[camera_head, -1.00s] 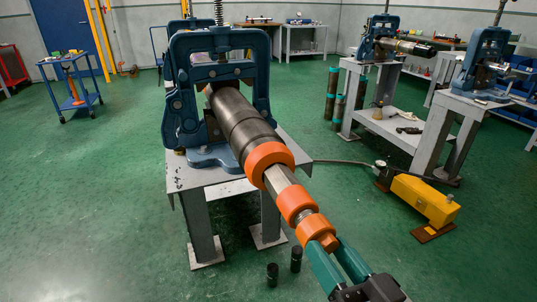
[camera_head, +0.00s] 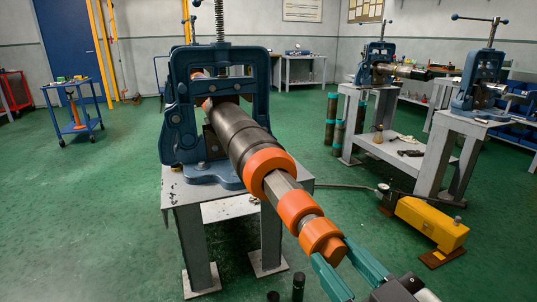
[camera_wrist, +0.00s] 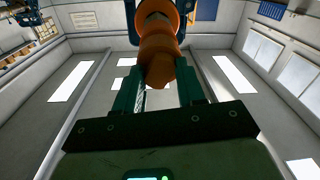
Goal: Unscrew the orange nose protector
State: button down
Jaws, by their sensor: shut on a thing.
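The orange nose protector (camera_head: 321,238) is at the near end of a dark cylindrical tool lying in a blue pipe vise (camera_head: 176,110). It also shows in the wrist view (camera_wrist: 158,58). My gripper (camera_head: 332,252) has its two teal fingers on either side of the protector's narrower tip and is shut on it. In the wrist view my gripper (camera_wrist: 160,88) shows the orange tip between its fingers. Behind the protector are another orange ring (camera_head: 296,207), a bare steel shaft (camera_head: 281,187) and a larger orange collar (camera_head: 268,171). The protector's threads are hidden.
The vise stands on a grey steel table (camera_head: 186,205). A yellow pump (camera_head: 430,222) with a hose sits on the floor at right. Two more vises (camera_head: 376,62) stand on benches at back right. Small black cylinders (camera_head: 298,287) stand on the floor below.

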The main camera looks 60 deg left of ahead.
jog(key=c, duration=0.8)
grip_release()
jog(key=shift+s+a+f, duration=0.15)
jog(key=shift+s+f, duration=0.05)
jog(key=shift+o, duration=0.2)
jog(key=shift+w, duration=0.1)
jog(key=shift+d+r, duration=0.1)
jog(key=shift+d, duration=1.1)
